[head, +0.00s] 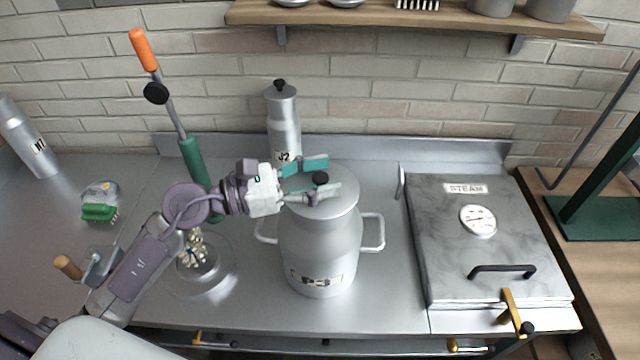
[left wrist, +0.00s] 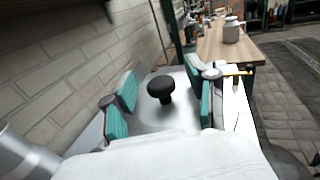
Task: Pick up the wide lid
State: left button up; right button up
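The wide lid (head: 345,196) is a round grey metal disc with a black knob (head: 320,178). It sits on the mouth of the large two-handled churn (head: 320,248). My left gripper (head: 327,174) reaches in from the left at the lid, with its green-padded fingers apart on either side of the knob. In the left wrist view the black knob (left wrist: 161,86) stands between the open fingers, with a gap on both sides. The grey lid top (left wrist: 152,117) shows below it, partly hidden by the gripper body. My right gripper is not in view.
A slim can marked J2 (head: 284,118) stands close behind the churn. A green lever with an orange grip (head: 190,150) rises behind my left arm. A steam box (head: 455,230) is at right. A green brush (head: 99,212) and glass dish (head: 200,262) are at left.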

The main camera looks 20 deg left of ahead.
pick_arm(q)
grip_shut()
